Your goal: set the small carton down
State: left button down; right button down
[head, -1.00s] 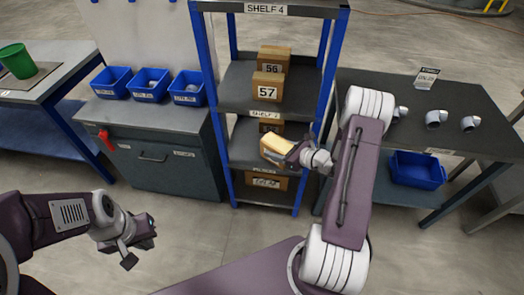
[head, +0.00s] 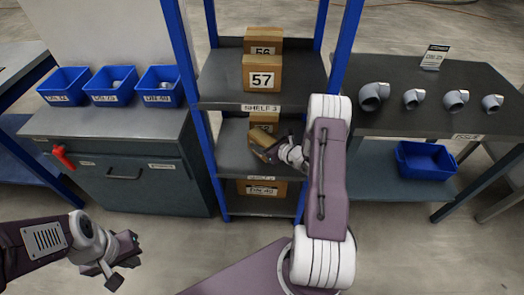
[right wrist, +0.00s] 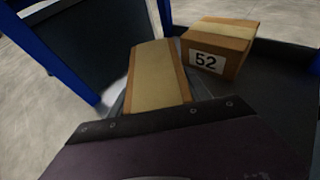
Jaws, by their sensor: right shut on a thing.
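The small carton (head: 261,138) is brown with a paler tape band. It is held over the middle shelf board of the blue-posted rack, and it also fills the middle of the right wrist view (right wrist: 155,75). My right gripper (head: 272,151) is shut on it and partly hides it. I cannot tell whether the carton's underside touches the board. Carton 52 (right wrist: 218,46) stands on the same board, just right of the held carton in the wrist view. My left gripper (head: 125,263) is open and empty over the floor at the lower left.
Cartons 57 (head: 262,74) and 56 (head: 264,45) stand on the board above. Another carton (head: 262,188) is on the board below. Blue rack posts (head: 206,158) flank the opening. A dark bench (head: 400,118) with grey pipe elbows stands at right.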

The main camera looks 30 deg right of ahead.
notch_tip(320, 180, down, 4)
jog(key=shift+f+b, duration=0.1)
jog(key=shift+b, duration=0.65)
jog(key=c, duration=0.9)
grip_release()
jog(key=o, duration=0.4)
